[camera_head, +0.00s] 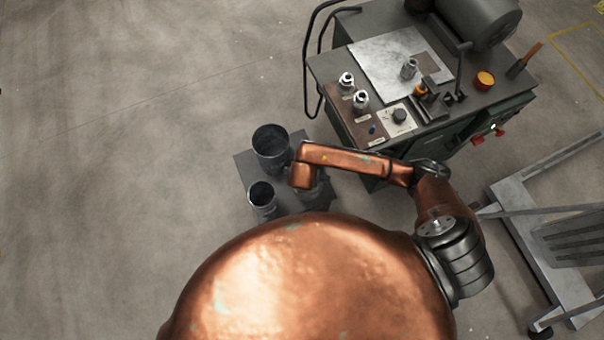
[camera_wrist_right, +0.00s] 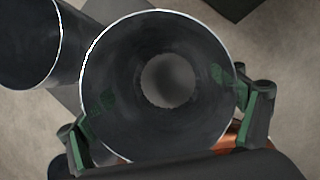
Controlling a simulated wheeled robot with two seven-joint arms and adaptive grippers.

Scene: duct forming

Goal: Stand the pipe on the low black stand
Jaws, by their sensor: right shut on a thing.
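The pipe (camera_wrist_right: 125,115) is a dark grey metal tube with a bright rim, seen down its open end in the right wrist view. My right gripper (camera_wrist_right: 170,120) is shut on it, with a green-padded finger on either side. In the head view my copper arm covers most of the held pipe (camera_head: 316,190) and the gripper. The low black stand (camera_head: 244,168) is a dark flat plate beneath the pipes. Whether the held pipe touches it is hidden. My left gripper is not in view.
A larger pipe (camera_head: 270,150) and a narrower pipe (camera_head: 262,198) stand upright on the stand, close to the held one. A machine cart (camera_head: 350,110) with knobs stands behind to the right. A grey metal frame (camera_head: 530,240) is at the far right. Floor at the left is clear.

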